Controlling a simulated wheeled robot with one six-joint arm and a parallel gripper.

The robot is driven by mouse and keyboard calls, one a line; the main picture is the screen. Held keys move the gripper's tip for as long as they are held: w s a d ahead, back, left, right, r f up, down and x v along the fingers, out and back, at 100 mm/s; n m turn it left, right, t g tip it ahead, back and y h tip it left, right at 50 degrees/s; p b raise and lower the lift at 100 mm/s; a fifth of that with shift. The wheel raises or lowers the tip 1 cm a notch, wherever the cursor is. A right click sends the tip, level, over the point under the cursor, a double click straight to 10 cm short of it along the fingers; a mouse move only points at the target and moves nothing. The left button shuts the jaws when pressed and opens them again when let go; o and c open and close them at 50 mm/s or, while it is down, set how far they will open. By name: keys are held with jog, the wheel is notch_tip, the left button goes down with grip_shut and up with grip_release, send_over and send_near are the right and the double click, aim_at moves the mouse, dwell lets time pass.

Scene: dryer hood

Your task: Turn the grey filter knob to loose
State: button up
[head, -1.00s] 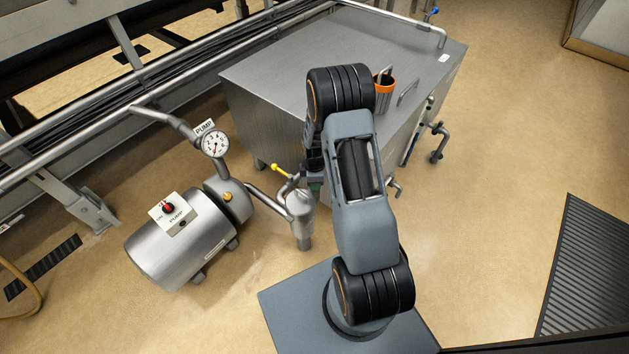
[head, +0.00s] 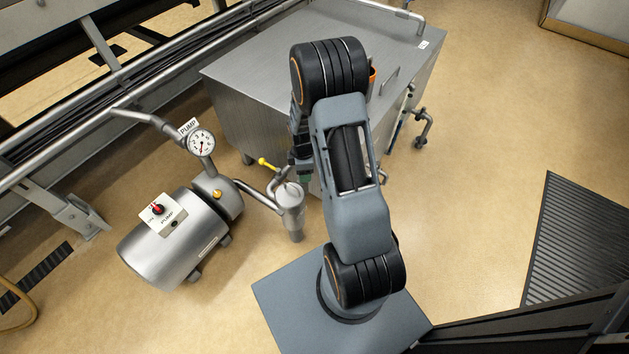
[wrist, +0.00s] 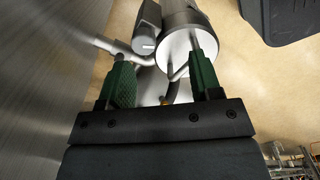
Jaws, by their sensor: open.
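A grey metal filter canister (head: 290,205) stands beside the pump in the head view. In the wrist view a round canister with a pale flat face (wrist: 180,48) lies at the top, with a smaller grey part bearing a white mark (wrist: 148,42) to its left. I cannot tell for sure which part is the grey filter knob. My gripper (wrist: 163,60) is open, its two green fingers spread on either side of the area below the canister, with nothing seen held between them. In the head view my gripper is mostly hidden by my arm, close to the canister.
A pump (head: 180,237) with a gauge (head: 201,143) and a red-marked switch stands left of the canister. A yellow-handled valve (head: 268,164) is just behind it. A large steel cabinet (head: 255,75) stands behind my arm.

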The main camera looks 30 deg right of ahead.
jog(key=s+a+r+p, duration=0.2)
jog(key=s+r, duration=0.5)
jog(key=s, duration=0.4)
jog(key=shift+s+a+r+p, duration=0.15)
jog(key=shift+s+a+p, duration=0.1)
jog(key=shift+p, duration=0.3)
jog(key=s+a+r+m+t+p, duration=0.1)
jog(key=r+m+p, duration=0.3)
jog(key=r, duration=1.1)
jog(key=a+r+m+t+p, duration=0.1)
jog(key=a+r+m+p, duration=0.2)
jog(key=r+p, duration=0.8)
jog(key=s+a+r+m+t+p, duration=0.1)
jog(key=a+r+m+p, duration=0.2)
jog(key=r, duration=1.6)
jog(key=m+p, duration=0.3)
jog(key=p, duration=0.1)
jog(key=shift+s+r+t, duration=0.15)
jog(key=shift+s+t, duration=0.15)
jog(key=shift+c, duration=0.2)
